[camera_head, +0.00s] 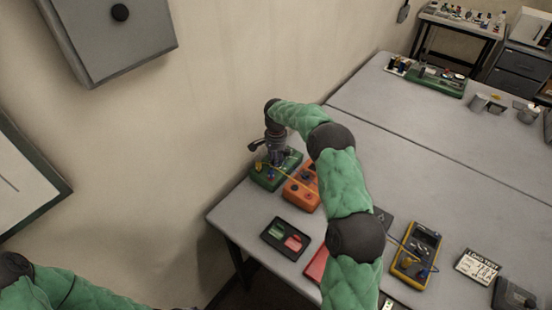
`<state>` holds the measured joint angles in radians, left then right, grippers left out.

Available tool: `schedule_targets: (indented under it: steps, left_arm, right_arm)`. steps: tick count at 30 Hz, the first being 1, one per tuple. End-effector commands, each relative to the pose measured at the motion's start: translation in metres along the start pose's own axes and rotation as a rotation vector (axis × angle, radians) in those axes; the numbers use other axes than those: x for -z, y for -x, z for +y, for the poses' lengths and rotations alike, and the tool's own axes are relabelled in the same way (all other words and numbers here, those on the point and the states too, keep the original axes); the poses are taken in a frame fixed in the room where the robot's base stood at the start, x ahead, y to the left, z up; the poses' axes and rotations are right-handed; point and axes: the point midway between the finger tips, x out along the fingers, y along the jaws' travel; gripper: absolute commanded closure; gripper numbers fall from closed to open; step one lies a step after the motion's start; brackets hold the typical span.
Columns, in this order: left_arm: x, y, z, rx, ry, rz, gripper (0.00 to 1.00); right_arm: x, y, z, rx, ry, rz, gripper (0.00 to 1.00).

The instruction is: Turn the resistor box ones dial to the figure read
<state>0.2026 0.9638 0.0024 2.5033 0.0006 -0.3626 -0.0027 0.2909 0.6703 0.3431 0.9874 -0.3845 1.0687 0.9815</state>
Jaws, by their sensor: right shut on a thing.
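A green box (268,179) with small knobs and yellow posts sits at the table's far left corner. An orange box (301,193) with dark knobs stands just right of it, and a yellow lead runs between them. I cannot read which is the resistor box. My right gripper (277,157) points down onto the top of the green box, shut on what seems to be a dial, mostly hidden by the fingers. A yellow multimeter (405,265) lies to the right; its figure is too small to read. My left gripper is out of view; only its arm shows at lower left.
A black tray (268,239) with a green and a red piece lies in front of the boxes. A red object (317,264) is partly behind my right arm. A written card (478,266) lies at right.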

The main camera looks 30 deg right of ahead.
Motion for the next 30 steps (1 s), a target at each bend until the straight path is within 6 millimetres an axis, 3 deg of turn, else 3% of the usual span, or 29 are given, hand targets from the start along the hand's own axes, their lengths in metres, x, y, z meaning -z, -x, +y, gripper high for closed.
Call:
schedule_targets:
  steps: [10,25,26,27,28,30]
  left_arm:
    - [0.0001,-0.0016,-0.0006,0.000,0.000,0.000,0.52]
    - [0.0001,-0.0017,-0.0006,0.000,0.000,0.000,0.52]
    - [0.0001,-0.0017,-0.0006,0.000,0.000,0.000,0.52]
    - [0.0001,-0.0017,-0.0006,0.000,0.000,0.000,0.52]
    - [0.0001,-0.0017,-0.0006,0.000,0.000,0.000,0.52]
    - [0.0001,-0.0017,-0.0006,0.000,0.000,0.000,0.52]
  right_arm:
    - [-0.0009,-0.0010,0.0000,-0.002,-0.127,-0.002,1.00]
    - [-0.0010,-0.0009,-0.0001,-0.001,-0.145,-0.002,1.00]
    - [-0.0010,-0.0009,-0.0002,-0.001,-0.145,-0.002,0.70]
    - [-0.0010,-0.0009,-0.0002,-0.001,-0.145,-0.002,0.59]
    - [-0.0010,-0.0009,-0.0002,-0.001,-0.145,-0.002,0.51]
    - [-0.0008,-0.0007,-0.0002,-0.001,-0.145,-0.002,0.50]
